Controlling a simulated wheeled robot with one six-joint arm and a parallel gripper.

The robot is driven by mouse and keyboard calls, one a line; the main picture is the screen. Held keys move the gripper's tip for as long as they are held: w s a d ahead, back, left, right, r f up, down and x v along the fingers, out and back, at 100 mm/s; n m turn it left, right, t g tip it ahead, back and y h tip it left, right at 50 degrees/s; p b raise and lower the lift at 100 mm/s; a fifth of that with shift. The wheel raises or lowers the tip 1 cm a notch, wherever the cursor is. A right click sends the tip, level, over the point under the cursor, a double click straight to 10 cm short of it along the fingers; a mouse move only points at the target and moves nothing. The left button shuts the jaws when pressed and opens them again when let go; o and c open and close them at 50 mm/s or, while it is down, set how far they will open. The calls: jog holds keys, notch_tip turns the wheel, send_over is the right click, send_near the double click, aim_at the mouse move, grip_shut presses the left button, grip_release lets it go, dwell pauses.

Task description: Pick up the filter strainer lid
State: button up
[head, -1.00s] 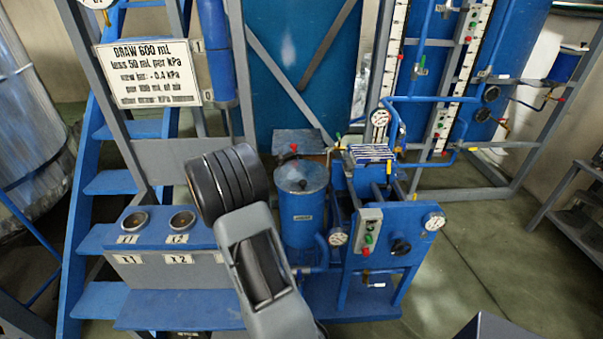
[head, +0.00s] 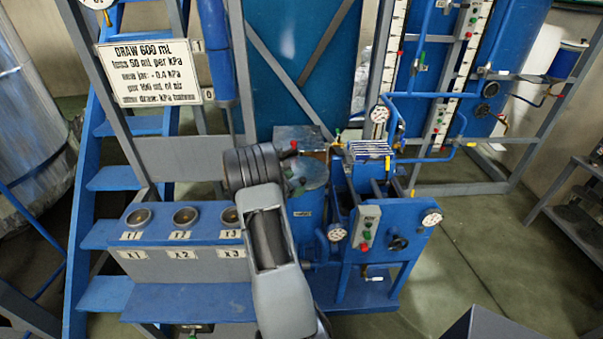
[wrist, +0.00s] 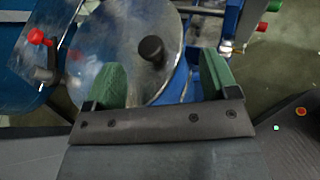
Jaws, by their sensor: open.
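The filter strainer lid is a round grey metal disc (wrist: 125,35) with a black knob (wrist: 151,49) in the wrist view. In the head view the lid (head: 313,173) sits on top of the blue cylindrical strainer body and is partly hidden behind my arm. My gripper (wrist: 162,68) is open, with its green fingers spread apart and nothing held between them. The knob shows in the gap between the fingers, a little beyond the tips. I cannot tell the height of the fingers above the lid.
A red-knobbed valve (wrist: 37,37) is left of the lid. A blue pump frame (head: 385,245) with gauges and buttons stands close on the right. Cups (head: 185,217) marked with T labels sit on a ledge to the left. Open floor lies at right.

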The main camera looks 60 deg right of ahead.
aim_at(302, 182)
jog(key=shift+p+x, duration=0.65)
jog(key=shift+x, duration=1.55)
jog(key=shift+c, duration=0.4)
grip_shut()
jog(key=shift+r, duration=0.1)
